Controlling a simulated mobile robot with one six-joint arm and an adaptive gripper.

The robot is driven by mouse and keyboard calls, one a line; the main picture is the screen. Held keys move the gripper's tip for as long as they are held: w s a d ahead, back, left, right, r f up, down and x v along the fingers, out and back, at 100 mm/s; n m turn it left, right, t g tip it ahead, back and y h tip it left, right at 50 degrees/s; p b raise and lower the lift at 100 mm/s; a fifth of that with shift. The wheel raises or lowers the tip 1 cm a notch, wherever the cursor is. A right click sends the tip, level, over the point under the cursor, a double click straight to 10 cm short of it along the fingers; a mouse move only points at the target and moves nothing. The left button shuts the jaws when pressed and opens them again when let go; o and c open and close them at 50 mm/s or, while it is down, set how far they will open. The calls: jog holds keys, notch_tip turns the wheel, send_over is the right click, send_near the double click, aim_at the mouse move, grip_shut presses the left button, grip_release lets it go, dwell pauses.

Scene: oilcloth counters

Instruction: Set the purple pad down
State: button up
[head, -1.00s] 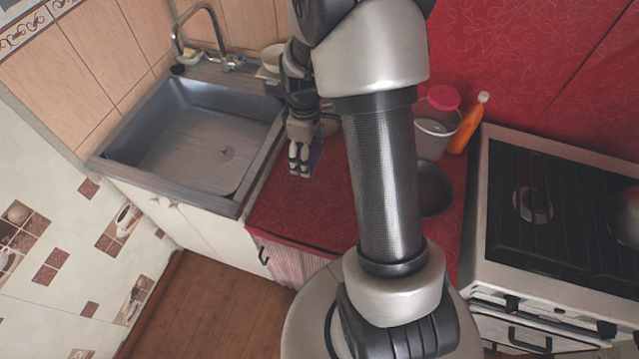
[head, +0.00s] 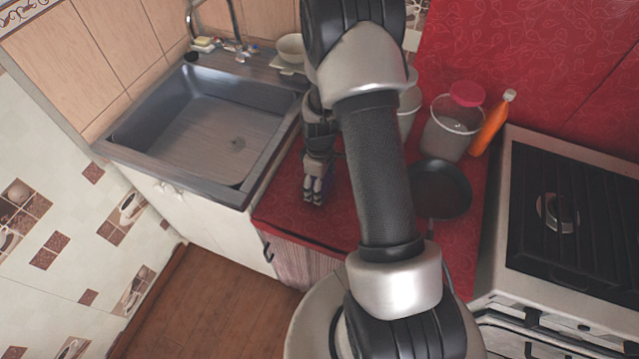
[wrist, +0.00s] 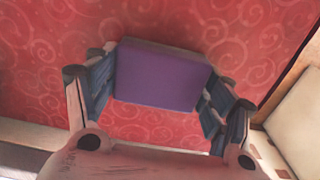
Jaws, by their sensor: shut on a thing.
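The purple pad (wrist: 160,77) is a flat block that fills the space between my fingers in the wrist view. My gripper (wrist: 160,90) is shut on it, with one finger against each side. The red swirl-patterned counter (wrist: 240,35) lies beneath the pad; I cannot tell whether the pad touches it. In the head view my gripper (head: 314,194) points down over the left part of the red counter (head: 285,218), near its front edge and to the right of the sink. The pad is mostly hidden there behind the fingers.
The sink (head: 130,125) is to the left. A dark pan (head: 440,190), a clear bucket (head: 448,135) with a pink-red lid (head: 467,94) and an orange bottle (head: 489,128) stand to the right, before the stove (head: 570,220). A pale bowl (head: 291,48) is behind the sink.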

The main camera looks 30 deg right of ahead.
jog(key=shift+r, duration=0.1)
jog(key=shift+f, duration=0.25)
jog(key=o, duration=0.7)
jog(key=shift+r, duration=0.1)
jog(key=shift+o, duration=0.2)
